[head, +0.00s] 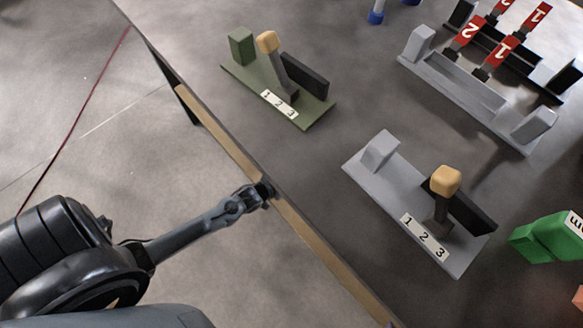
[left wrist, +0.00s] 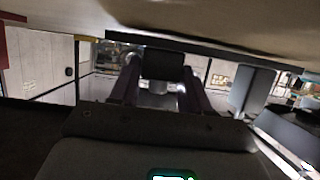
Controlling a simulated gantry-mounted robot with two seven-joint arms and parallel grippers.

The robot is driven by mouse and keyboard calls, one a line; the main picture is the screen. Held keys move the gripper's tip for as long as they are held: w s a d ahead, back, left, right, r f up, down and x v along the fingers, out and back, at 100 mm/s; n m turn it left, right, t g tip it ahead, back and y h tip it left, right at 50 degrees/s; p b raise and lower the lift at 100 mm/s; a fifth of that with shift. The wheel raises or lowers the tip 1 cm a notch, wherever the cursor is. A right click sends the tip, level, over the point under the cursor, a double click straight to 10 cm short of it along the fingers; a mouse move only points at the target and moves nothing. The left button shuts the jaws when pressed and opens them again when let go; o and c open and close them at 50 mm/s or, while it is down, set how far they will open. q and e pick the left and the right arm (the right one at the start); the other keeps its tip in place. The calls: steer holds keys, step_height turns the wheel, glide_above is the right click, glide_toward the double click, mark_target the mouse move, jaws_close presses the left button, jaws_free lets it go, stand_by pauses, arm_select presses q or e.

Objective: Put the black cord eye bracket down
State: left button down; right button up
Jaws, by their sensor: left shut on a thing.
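My left gripper (head: 264,190) reaches in from the left and is at the table's wooden front edge. It is shut on the small black cord eye bracket (left wrist: 162,65), which shows as a dark block between the two fingers in the left wrist view. In the head view the bracket is hard to tell apart from the dark fingertips. I cannot tell whether it touches the table edge. My right gripper is in neither view.
A grey lever stand (head: 372,180) and a green lever stand (head: 240,75), both numbered, stand on the dark table (head: 300,165). A green block (head: 540,240) lies at right. Table between the stands is clear.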

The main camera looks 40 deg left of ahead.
arm_select(q)
steer(key=shift+f, duration=0.35)
steer(key=shift+r, duration=0.1)
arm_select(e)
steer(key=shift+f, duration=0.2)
arm_select(q)
steer(key=c, duration=0.5)
jaws_free()
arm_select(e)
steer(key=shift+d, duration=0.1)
